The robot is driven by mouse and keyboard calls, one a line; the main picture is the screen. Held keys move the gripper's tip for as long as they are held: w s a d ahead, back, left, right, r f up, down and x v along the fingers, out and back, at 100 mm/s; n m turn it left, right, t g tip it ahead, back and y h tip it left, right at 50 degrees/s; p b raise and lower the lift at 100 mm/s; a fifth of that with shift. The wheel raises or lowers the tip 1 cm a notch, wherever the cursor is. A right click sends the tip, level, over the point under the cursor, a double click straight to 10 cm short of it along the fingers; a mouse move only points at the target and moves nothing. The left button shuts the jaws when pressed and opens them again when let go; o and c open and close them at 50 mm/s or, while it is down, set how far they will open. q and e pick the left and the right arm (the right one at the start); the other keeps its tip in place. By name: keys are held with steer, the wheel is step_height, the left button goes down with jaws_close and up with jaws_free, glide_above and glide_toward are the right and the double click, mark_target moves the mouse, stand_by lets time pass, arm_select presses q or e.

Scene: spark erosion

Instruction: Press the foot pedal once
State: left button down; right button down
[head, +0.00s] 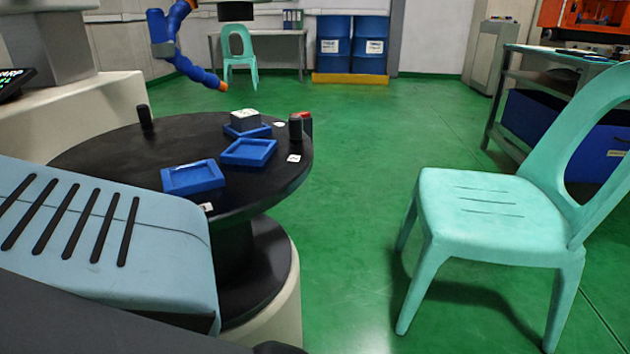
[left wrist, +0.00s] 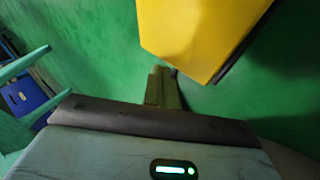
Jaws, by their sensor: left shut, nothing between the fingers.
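In the left wrist view, a large plain yellow block-like thing (left wrist: 200,35) fills the top middle, cut off by the frame's top edge. Only part of it shows, and I cannot tell whether it is the foot pedal. My left gripper (left wrist: 163,78) is shut and empty, over the green floor just below the yellow thing's lower edge. I cannot tell whether the fingertips touch it. In the head view I see no foot pedal and neither gripper.
A round black table (head: 110,160) holds blue trays (head: 193,177), a grey block (head: 244,118) and small dark cylinders. A turquoise chair (head: 490,215) stands right, before a workbench (head: 560,60). Blue drums (head: 335,45) stand at the back. Green floor (head: 350,180) between table and chair is clear.

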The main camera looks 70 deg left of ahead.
arm_select(q)
steer(key=shift+s+d+f, duration=0.1)
steer(key=shift+d+f, duration=0.05)
steer(key=shift+f, duration=0.1)
